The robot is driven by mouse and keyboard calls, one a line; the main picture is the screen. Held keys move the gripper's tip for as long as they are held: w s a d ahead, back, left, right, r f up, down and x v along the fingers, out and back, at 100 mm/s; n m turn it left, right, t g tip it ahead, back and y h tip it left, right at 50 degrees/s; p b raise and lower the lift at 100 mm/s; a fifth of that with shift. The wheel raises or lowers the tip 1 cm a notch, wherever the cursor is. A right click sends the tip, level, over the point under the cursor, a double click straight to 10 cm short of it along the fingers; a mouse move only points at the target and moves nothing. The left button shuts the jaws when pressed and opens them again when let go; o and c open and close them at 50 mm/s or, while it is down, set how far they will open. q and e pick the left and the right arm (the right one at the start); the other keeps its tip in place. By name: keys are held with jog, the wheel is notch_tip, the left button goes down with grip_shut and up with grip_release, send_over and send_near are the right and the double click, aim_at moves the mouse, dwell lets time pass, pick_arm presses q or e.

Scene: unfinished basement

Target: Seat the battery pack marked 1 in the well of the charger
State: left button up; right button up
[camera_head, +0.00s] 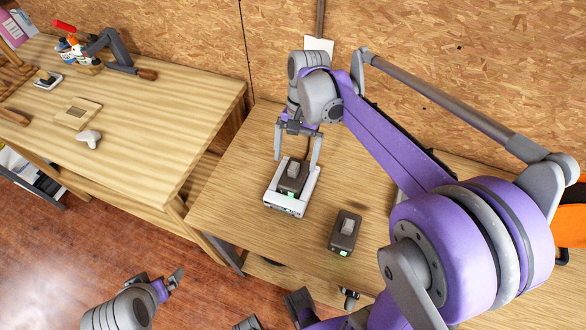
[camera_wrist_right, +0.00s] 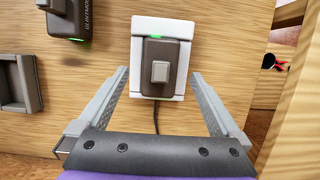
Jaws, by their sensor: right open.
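The white charger (camera_head: 270,199) stands on the wooden table, and it also shows in the wrist view (camera_wrist_right: 180,25). A dark battery pack with a light grey block on top (camera_head: 292,177) sits in the charger, square with it in the wrist view (camera_wrist_right: 160,50). A green light shows at its edge. A second dark pack (camera_head: 344,232) lies apart on the table. I cannot read a number on either pack. My right gripper (camera_head: 296,163) is open above the charger, its fingers apart on either side of it. My left gripper (camera_head: 168,284) is low at the left, away from both packs.
A grey open-topped holder (camera_wrist_right: 33,82) shows at the left of the wrist view. A cable (camera_wrist_right: 156,118) runs from the charger. A second wooden table (camera_head: 150,110) at left bears a white controller (camera_head: 88,139) and a clamp-like tool (camera_head: 120,55). An OSB wall (camera_head: 400,40) stands behind.

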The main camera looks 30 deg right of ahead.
jog(key=v, duration=0.5)
jog(key=s+a+f+n+t+h, duration=0.1)
jog(key=s+f+n+t, duration=0.1)
jog(key=s+f+n, duration=0.1)
jog(key=s+a+f+n+t, duration=0.2)
jog(key=s+f+n, duration=0.1)
jog(key=s, duration=0.1)
jog(key=s+a+f+n+t+h, duration=0.1)
jog(key=s+a+f+n+t, duration=0.1)
jog(key=s+n+t, duration=0.1)
jog(key=shift+s+f+h, duration=0.15)
jog(key=shift+s+f, duration=0.05)
jog(key=shift+s, duration=0.25)
jog(key=shift+s+f+h, duration=0.15)
jog(key=shift+s+f, duration=0.05)
jog(key=shift+s, duration=0.2)
jog(key=shift+s+f+n, duration=0.25)
jog(key=shift+f+n, duration=0.1)
jog(key=shift+n, duration=0.05)
jog(key=shift+a, duration=0.1)
